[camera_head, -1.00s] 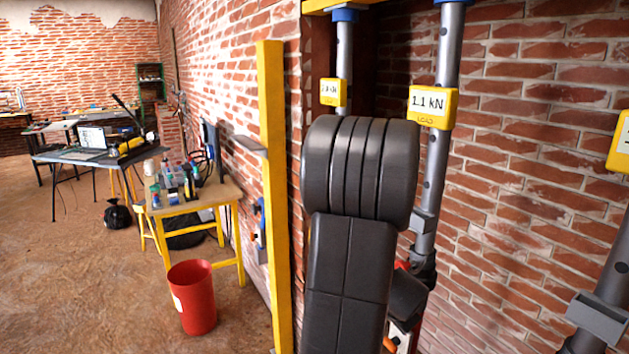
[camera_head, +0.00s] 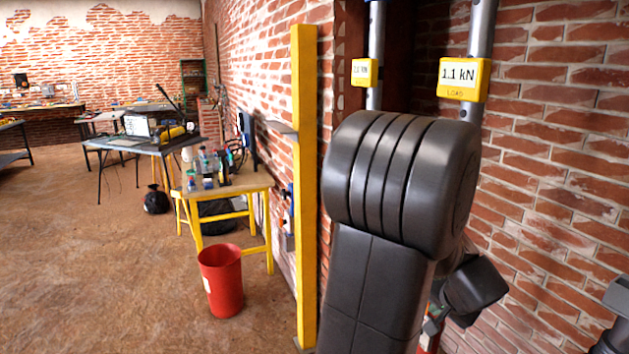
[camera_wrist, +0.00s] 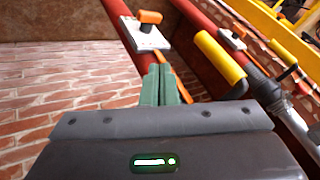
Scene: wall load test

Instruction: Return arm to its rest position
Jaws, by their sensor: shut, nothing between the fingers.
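My gripper (camera_wrist: 161,85) shows in the wrist view as two green fingers side by side, closed together with nothing between them. Behind the fingers in that view are a red post (camera_wrist: 122,35) with an orange-handled plate (camera_wrist: 148,30), and a lever with a yellow grip (camera_wrist: 220,58). The gripper appears apart from these, though the gap is hard to judge.
Grey props with yellow load displays, one reading 1.1 kN (camera_head: 463,79), stand behind my arm. A yellow upright (camera_head: 304,180) is left of it. A red bucket (camera_head: 221,281) and a yellow-legged table (camera_head: 236,187) stand further left. The brown floor (camera_head: 90,270) at left is open.

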